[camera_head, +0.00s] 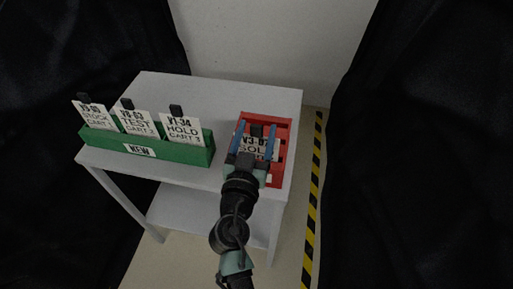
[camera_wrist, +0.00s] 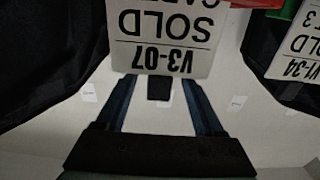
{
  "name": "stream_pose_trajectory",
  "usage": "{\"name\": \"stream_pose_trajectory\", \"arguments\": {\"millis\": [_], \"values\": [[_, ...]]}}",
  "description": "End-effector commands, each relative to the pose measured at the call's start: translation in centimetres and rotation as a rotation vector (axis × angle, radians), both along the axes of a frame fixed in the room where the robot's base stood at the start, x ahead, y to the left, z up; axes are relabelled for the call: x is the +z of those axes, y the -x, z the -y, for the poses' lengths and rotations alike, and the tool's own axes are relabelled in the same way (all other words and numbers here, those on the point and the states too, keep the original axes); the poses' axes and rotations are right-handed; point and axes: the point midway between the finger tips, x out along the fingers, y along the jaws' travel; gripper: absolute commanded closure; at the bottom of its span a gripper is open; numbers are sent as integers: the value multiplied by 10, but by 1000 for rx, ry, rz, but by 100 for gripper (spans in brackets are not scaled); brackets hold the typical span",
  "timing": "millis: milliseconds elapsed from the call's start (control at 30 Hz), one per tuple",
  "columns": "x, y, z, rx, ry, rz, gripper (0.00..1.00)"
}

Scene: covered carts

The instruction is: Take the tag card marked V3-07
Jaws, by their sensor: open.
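The white tag card marked V3-07 SOLD (camera_head: 262,144) stands in the red rack at the right of the table. In the wrist view the card (camera_wrist: 165,30) appears upside down at the top, with its lower part cut off by the frame. A black tab (camera_wrist: 159,88) at the card's top edge shows between the two blue fingers. My gripper (camera_head: 257,124) is open, with one finger on each side of the tab, and a gap shows on both sides. My gripper also shows in the wrist view (camera_wrist: 158,80). My arm hides part of the card and rack in the head view.
A green rack (camera_head: 180,153) marked NEW holds the cards V1-34 HOLD (camera_head: 183,129), TEST (camera_head: 136,122) and STOCK (camera_head: 93,117) to the left. The red rack (camera_head: 276,179) is near the grey table's (camera_head: 230,100) right edge. Black curtains (camera_head: 420,150) hang at both sides.

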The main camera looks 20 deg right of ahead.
Motion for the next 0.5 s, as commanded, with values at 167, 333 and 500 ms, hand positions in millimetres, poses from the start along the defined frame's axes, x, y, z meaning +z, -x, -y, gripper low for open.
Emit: {"name": "stream_pose_trajectory", "arguments": {"millis": [167, 333, 500], "values": [[0, -3, 2, 0, 0, 0, 30], [0, -3, 2, 0, -1, 1, 41], [0, -3, 2, 0, 0, 0, 71]]}}
